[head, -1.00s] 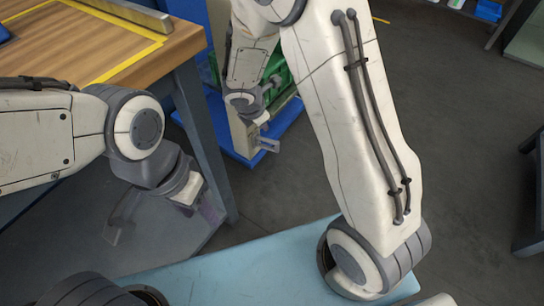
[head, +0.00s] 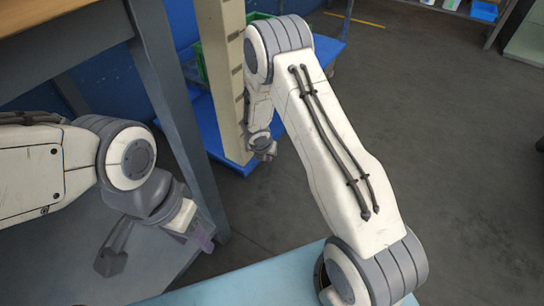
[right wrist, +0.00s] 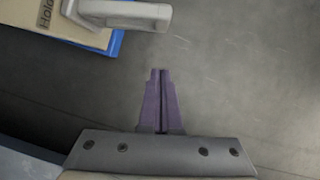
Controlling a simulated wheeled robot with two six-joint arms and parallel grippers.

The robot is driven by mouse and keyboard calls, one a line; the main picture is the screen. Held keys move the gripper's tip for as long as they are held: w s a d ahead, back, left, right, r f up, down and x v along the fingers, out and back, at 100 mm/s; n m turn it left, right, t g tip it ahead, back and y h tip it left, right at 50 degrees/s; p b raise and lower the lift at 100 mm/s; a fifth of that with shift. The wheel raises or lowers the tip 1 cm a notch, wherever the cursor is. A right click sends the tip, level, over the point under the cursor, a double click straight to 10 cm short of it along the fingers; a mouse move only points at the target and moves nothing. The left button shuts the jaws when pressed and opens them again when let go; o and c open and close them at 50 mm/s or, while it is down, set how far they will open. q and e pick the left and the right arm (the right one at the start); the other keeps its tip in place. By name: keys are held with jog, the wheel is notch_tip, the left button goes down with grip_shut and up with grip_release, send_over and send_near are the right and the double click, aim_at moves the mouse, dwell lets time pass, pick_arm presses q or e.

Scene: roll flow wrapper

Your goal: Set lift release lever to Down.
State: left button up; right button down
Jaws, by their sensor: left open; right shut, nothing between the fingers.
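A pale grey lever handle (right wrist: 122,13), which looks like the lift release lever, lies at the top of the right wrist view, over a beige plate (right wrist: 84,22) whose label is partly readable as "Hold". My right gripper (right wrist: 159,72) is shut and empty, its purple fingers pointing toward the handle with a gap between. In the head view my right wrist is beside the beige post (head: 229,85), and I cannot make out the lever there. My left gripper (head: 203,238) is open and empty, low at the left, away from the post.
A blue base (head: 236,160) lies under the post, with a green crate (head: 201,62) behind it. A table with a grey leg (head: 175,120) stands left of the post. Grey floor (head: 440,130) to the right is clear.

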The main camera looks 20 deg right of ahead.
pick_arm(q)
jog(key=shift+f+p, duration=0.1)
jog(key=shift+p, duration=0.25)
pick_arm(e)
jog(key=shift+w+d+f, duration=0.6)
jog(key=shift+w+d, duration=0.2)
jog(key=shift+w, duration=0.15)
jog(key=shift+w+d+f, duration=0.6)
jog(key=shift+w+d, duration=0.15)
jog(key=shift+w, duration=0.2)
pick_arm(q)
jog(key=shift+w+r+p, duration=0.3)
jog(key=shift+w, duration=0.05)
pick_arm(e)
jog(key=shift+w+d+n, duration=0.6)
jog(key=shift+w+d, duration=0.1)
jog(key=shift+d, duration=0.15)
pick_arm(q)
jog(key=shift+f, duration=0.1)
